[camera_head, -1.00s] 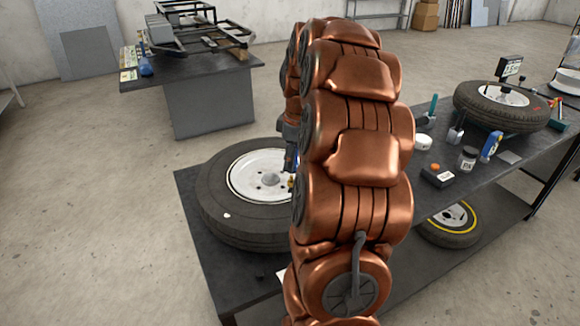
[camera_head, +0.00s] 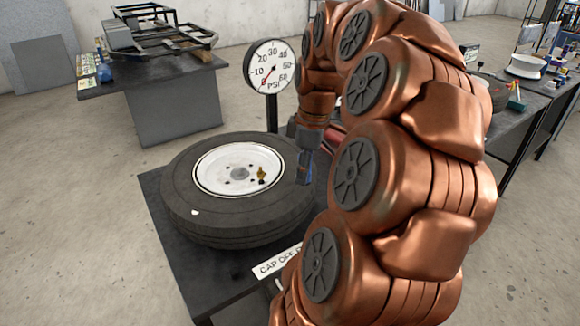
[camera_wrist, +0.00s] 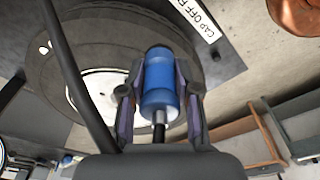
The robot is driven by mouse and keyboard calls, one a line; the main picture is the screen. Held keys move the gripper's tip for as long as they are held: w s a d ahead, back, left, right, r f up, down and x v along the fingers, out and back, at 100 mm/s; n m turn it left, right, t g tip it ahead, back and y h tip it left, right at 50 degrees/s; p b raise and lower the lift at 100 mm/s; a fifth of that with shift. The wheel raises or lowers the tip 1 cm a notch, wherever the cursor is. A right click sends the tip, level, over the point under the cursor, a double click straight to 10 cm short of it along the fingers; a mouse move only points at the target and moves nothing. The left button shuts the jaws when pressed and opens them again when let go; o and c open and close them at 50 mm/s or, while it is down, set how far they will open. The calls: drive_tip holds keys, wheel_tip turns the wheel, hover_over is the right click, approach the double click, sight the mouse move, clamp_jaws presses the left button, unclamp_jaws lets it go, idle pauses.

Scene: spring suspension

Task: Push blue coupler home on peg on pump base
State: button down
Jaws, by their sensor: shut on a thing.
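My gripper (camera_wrist: 158,85) is shut on the blue coupler (camera_wrist: 158,82) in the wrist view, one finger on each side of it. The coupler has a pale collar and a metal stem at its lower end. In the head view my gripper (camera_head: 305,172) hangs over the right edge of the tyre, its blue part facing down. A little red (camera_head: 333,138) shows behind my arm; I cannot tell if it is the pump. The peg and the pump base cannot be made out, and my arm covers much of that area.
The wheel (camera_head: 185,205) lies flat on a dark bench, a brass-coloured fitting (camera_head: 261,175) on its rim. A round PSI gauge (camera_head: 271,67) stands behind it. A "CAP OFF" label (camera_head: 277,262) is in front. A dark hose (camera_wrist: 75,75) crosses the wrist view.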

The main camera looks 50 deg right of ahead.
drive_tip(key=shift+s+r, duration=0.1)
drive_tip(key=shift+s, duration=0.35)
drive_tip(key=shift+s+a+r, duration=0.1)
drive_tip(key=shift+r, duration=1.35)
